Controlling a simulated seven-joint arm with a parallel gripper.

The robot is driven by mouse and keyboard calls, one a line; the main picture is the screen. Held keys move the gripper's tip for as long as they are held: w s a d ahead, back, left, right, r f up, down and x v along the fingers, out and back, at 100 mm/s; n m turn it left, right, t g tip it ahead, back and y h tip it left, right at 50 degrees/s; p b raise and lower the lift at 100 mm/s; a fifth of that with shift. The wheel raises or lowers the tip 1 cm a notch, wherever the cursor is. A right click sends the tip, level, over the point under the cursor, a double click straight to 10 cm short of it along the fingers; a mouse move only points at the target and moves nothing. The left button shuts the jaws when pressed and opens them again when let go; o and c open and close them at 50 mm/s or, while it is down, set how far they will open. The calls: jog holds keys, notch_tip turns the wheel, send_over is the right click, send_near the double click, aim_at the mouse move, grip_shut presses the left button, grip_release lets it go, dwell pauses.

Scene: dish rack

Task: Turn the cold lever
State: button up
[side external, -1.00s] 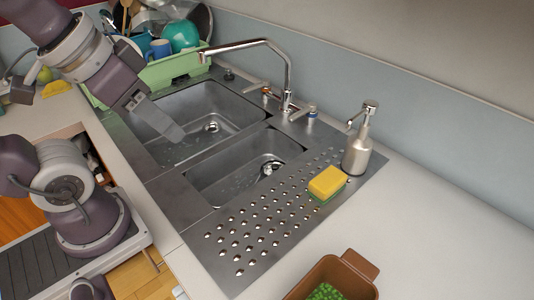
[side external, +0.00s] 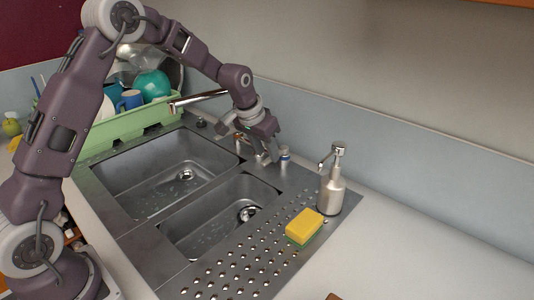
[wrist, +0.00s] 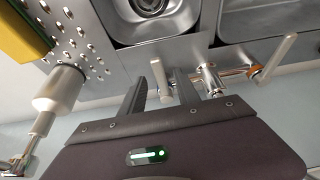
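The cold lever (wrist: 160,74), a pale metal handle, shows in the wrist view between the two fingertips of my gripper (wrist: 160,92). The fingers are apart, one on each side of the lever; I cannot tell whether either touches it. In the side view, my gripper (side external: 267,155) points down behind the small basin. The cold lever's base (side external: 285,154), with a blue ring, shows just right of it, and its handle is mostly hidden. The other lever (wrist: 272,66), with an orange ring, is to the right in the wrist view.
The faucet (side external: 200,99) has its spout left of my gripper and its post partly hidden. A soap dispenser (side external: 331,188) and a yellow sponge (side external: 304,225) stand to the right. A green dish rack (side external: 135,122) is at the back left. Two basins lie in front.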

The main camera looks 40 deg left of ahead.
jog(key=shift+w+f, duration=0.25)
jog(key=shift+f, duration=0.4)
grip_shut()
dwell(0.9)
